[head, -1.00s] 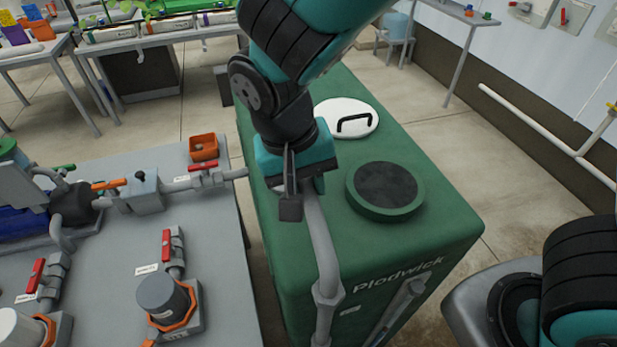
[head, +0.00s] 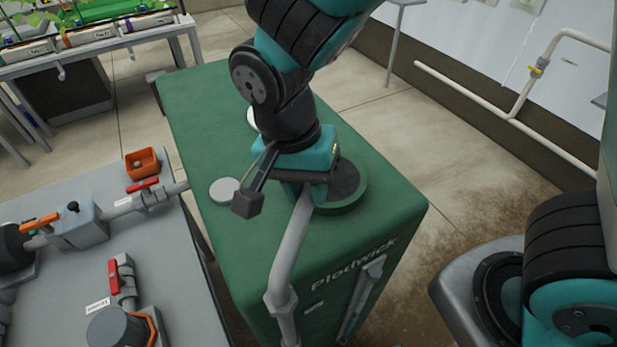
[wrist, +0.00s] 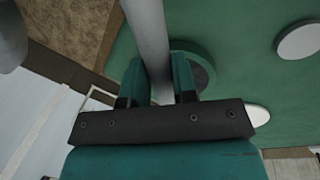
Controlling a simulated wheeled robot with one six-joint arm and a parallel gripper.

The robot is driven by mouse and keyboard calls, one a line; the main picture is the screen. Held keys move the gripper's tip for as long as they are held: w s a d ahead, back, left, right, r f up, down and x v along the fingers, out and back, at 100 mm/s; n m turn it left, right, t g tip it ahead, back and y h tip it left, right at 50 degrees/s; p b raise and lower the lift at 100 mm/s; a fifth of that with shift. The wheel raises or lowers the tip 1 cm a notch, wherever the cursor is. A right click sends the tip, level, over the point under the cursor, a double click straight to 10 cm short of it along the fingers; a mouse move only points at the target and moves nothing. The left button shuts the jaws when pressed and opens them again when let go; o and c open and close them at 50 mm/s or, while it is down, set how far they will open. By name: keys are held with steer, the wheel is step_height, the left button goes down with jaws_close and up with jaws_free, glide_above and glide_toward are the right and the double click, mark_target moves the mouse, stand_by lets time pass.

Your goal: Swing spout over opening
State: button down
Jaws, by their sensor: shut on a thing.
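The grey spout pipe (head: 290,245) rises at the front of the green tank (head: 215,110) and bends over its top. My gripper (head: 299,192) is shut on the spout's upper part. The wrist view shows the spout (wrist: 148,35) between my two fingers (wrist: 157,82). The round opening (head: 350,190) has a dark centre and a raised green rim. In the head view my gripper and the spout cover its left part. In the wrist view the opening (wrist: 203,72) lies just beside the spout, partly behind a finger. The spout's outlet end is hidden.
A grey disc (head: 224,191) lies on the tank top, left of my gripper. A white lid (head: 252,118) is mostly hidden behind my arm. A pipe bench with red-handled valves (head: 113,272) stands at left. A white wall pipe (head: 480,105) is at right.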

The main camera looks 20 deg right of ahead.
steer(key=shift+s+d, duration=0.1)
steer(key=shift+d, duration=0.1)
steer(key=shift+d+m, duration=0.1)
steer(key=shift+m, duration=0.2)
steer(key=c, duration=0.9)
jaws_free()
steer(key=shift+s+d, duration=0.1)
steer(key=shift+r, duration=0.1)
steer(key=shift+a+r, duration=0.25)
steer(key=shift+r, duration=0.15)
steer(key=r, duration=0.5)
steer(key=w+a+r+b, duration=0.1)
steer(key=r, duration=0.4)
steer(key=w+a+r, duration=0.1)
steer(key=r, duration=0.5)
steer(key=shift+a+b, duration=0.2)
steer(key=shift+b, duration=0.2)
